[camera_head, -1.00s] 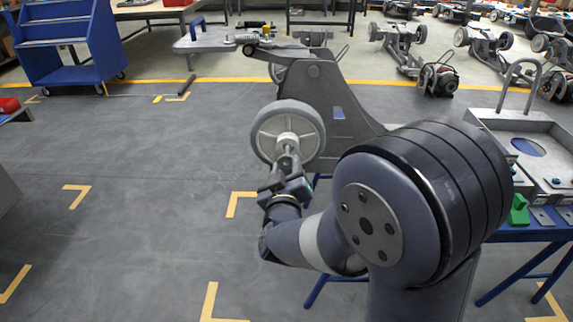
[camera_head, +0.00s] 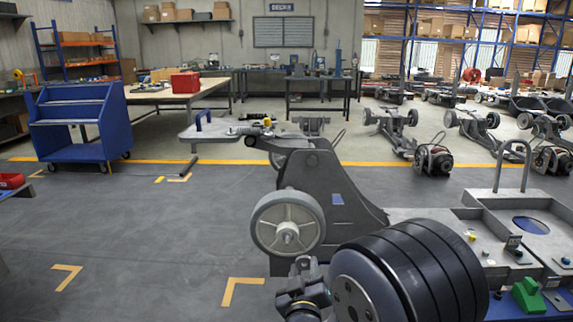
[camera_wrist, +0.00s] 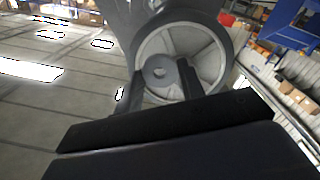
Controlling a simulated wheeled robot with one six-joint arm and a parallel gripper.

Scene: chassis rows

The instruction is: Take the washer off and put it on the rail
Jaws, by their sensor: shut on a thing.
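My gripper (camera_head: 304,264) is just below and right of the wheel's hub in the head view. In the wrist view its two fingers (camera_wrist: 157,84) are shut on a round grey washer (camera_wrist: 169,77) with a small central hole. The washer cannot be made out in the head view. The grey-rimmed wheel (camera_head: 264,222) stands on the side of the dark chassis upright, and its hub shows a bare axle end (camera_head: 288,236). The wheel (camera_wrist: 205,50) fills the background behind the washer in the wrist view. I cannot tell which part is the rail.
At the right, a grey tray (camera_head: 478,205) with a looped handle stands on a blue bench, with small parts and a green block (camera_head: 527,294). A blue trolley (camera_head: 78,124) stands at the back left.

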